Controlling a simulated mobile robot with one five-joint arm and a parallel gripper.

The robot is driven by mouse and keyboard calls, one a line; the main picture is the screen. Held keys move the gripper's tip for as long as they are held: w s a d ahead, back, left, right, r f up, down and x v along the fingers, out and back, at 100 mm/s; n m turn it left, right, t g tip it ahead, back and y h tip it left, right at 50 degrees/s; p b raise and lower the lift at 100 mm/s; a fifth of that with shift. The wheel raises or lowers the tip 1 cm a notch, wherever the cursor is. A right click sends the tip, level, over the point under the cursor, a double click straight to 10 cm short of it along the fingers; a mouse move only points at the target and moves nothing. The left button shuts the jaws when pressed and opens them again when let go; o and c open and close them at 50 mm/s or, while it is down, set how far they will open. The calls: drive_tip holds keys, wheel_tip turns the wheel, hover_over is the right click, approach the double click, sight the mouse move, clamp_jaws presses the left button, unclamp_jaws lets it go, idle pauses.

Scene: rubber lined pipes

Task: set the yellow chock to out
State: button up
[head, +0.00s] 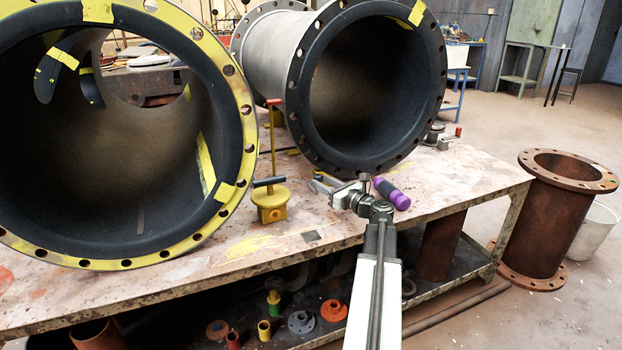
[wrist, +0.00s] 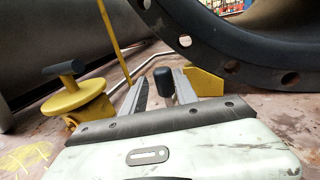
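My gripper (wrist: 160,84) reaches forward over the table, its two grey fingers apart. A dark rounded knob (wrist: 164,82) stands between the fingers, with gaps visible beside it. A yellow wedge-shaped block, which looks like the yellow chock (wrist: 203,83), sits just right of the right finger, below the dark pipe flange. The finger partly covers it, and I cannot tell whether the knob joins it. In the head view my gripper (head: 324,184) is low over the table in front of the right pipe; the chock is not clearly visible there.
A yellow pedestal with a black T-handle (head: 270,200) stands left of my gripper, near an upright yellow rod (head: 272,145). A purple cylinder (head: 391,193) lies right. Two large lined pipes, left (head: 130,130) and right (head: 365,90), fill the table's back. The table's front right is clear.

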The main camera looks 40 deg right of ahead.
drive_tip(key=w, duration=0.4)
drive_tip(key=w+d, duration=0.1)
drive_tip(key=w, duration=0.1)
drive_tip(key=shift+w, duration=0.3)
drive_tip(key=shift+a, duration=0.1)
drive_tip(key=shift+c, duration=0.3)
clamp_jaws()
idle(0.6)
